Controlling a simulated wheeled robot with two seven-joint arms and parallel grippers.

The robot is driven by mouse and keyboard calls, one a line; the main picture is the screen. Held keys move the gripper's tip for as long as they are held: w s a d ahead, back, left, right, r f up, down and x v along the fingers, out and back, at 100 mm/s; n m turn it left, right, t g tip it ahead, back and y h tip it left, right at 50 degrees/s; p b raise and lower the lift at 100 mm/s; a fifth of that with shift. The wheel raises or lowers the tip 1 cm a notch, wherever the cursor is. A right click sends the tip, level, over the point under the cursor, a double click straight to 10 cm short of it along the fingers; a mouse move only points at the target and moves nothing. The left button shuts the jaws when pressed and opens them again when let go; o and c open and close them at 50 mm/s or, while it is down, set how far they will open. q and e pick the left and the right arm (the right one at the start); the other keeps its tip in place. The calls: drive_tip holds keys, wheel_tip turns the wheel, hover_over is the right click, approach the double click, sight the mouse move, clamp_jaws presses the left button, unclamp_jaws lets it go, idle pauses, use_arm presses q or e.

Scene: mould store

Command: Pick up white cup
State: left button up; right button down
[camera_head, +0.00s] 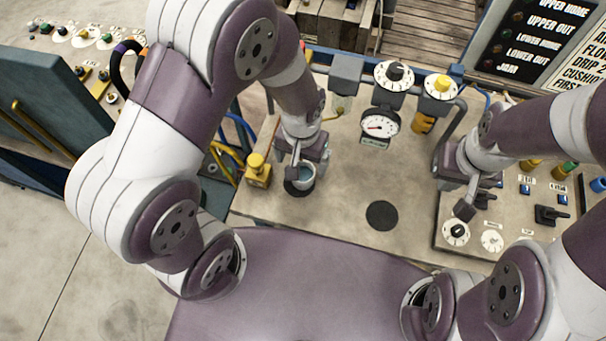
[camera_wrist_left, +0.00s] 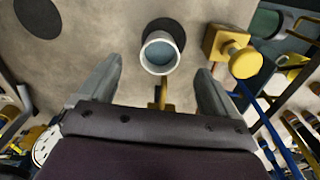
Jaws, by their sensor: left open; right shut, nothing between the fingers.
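The white cup (camera_head: 307,176) with a blue-grey inside stands at a black disc on the beige panel, partly hidden by my left gripper (camera_head: 296,172) in the head view. In the left wrist view the cup (camera_wrist_left: 160,53) shows its open mouth, with the black disc (camera_wrist_left: 166,26) beyond it. My left gripper (camera_wrist_left: 159,66) is open, its fingers spread to either side of the cup's near edge, with visible gaps between fingers and cup. My right gripper (camera_head: 464,209) is shut and empty over the control box at right.
A yellow push-button block (camera_head: 257,171) stands close left of the cup. A second black disc (camera_head: 382,215) lies flat to its right. A pressure gauge (camera_head: 379,124) stands behind. The control box (camera_head: 491,241) carries knobs and switches. The panel between cup and second disc is clear.

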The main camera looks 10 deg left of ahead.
use_arm(q)
hover_over(303, 180)
wheel_tip(303, 180, down, 6)
drive_tip(key=shift+w+a+r+p, duration=0.1)
drive_tip(key=shift+a+r+p, duration=0.1)
drive_tip(key=shift+p, duration=0.25)
drive_tip(key=shift+d+f, duration=0.2)
drive_tip(key=shift+f, duration=0.15)
drive_tip(key=c, duration=1.1)
drive_tip(key=shift+c, duration=0.6)
drive_tip(key=shift+r, duration=0.1)
